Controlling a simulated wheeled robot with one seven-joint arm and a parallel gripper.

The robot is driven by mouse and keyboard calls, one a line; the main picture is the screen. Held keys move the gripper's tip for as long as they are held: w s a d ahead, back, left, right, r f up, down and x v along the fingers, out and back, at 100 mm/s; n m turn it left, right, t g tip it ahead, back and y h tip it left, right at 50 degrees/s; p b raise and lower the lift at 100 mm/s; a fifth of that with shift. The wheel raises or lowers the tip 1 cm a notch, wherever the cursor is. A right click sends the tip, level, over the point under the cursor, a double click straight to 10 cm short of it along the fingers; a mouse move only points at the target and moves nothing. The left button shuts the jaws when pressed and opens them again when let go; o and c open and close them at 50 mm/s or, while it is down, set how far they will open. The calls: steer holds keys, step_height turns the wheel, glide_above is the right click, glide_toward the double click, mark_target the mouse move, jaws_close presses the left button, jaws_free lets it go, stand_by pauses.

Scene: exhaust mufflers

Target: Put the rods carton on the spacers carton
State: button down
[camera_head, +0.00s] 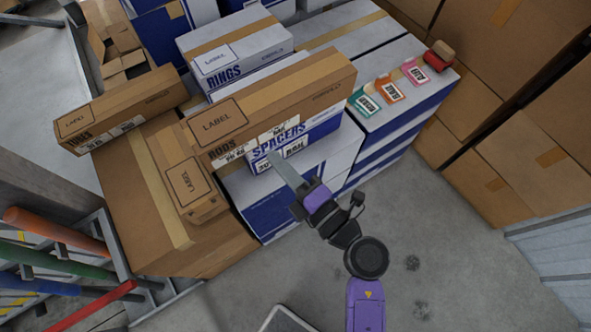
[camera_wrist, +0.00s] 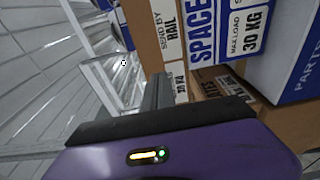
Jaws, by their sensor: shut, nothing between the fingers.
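The rods carton (camera_head: 300,92) is a long brown box with a LABEL panel on top. In the head view it lies across the top of the spacers carton (camera_head: 322,128), hiding that carton's top face, and its left end reaches past it. The spacers carton is white and blue with printed labels on its front. Its SPACERS lettering (camera_wrist: 203,35) shows large and turned sideways in the wrist view. My gripper (camera_head: 280,163) is shut and empty, close in front of the spacers carton's lower front. Its fingers (camera_wrist: 158,92) also show in the wrist view. Contact with the carton cannot be told.
White and blue cartons (camera_head: 290,185) stand below the spacers carton. The rings carton (camera_head: 235,55) is behind, a brown tubes carton (camera_head: 120,108) at left. Small coloured packets (camera_head: 390,90) lie at right. Coloured pipes (camera_head: 60,235) stick out at lower left. The floor (camera_head: 440,225) at lower right is clear.

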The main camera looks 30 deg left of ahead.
mark_target(286, 118)
steer(key=w+a, duration=0.2)
steer(key=a, duration=0.1)
steer(key=shift+w, duration=0.35)
steer(key=shift+w+a, duration=0.4)
steer(key=shift+w, duration=0.25)
steer(key=w+a, duration=0.1)
steer(key=w, duration=0.1)
steer(key=w+a, duration=0.1)
steer(key=w, duration=0.1)
steer(key=w+a, duration=0.1)
steer(key=w, duration=0.1)
steer(key=shift+w+a, duration=0.3)
steer(key=shift+a, duration=0.05)
